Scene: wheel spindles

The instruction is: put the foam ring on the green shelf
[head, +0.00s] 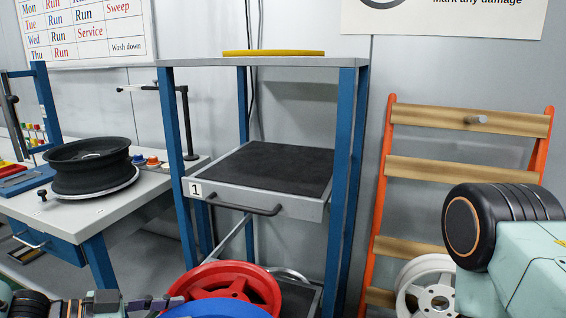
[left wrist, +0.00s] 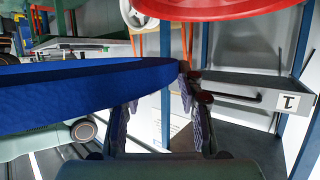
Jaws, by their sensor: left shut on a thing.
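My left gripper (head: 158,304) is at the bottom edge of the head view, shut on a blue ring (head: 215,310). Only the upper edge of the blue ring shows there. In the left wrist view the blue ring (left wrist: 75,100) fills the left half, a thick, rough-surfaced band that looks like foam, with its edge between the fingers (left wrist: 160,90). The ring is held in front of the rack, near a red wheel (head: 228,283). My right gripper is out of view; part of my right arm shows at the right.
A blue-post rack has a grey top (head: 300,61) bearing a yellow ring (head: 273,53), and a black-matted drawer (head: 275,170) marked 1. An orange-sided wooden rack (head: 450,172) and white wheel (head: 428,285) stand right.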

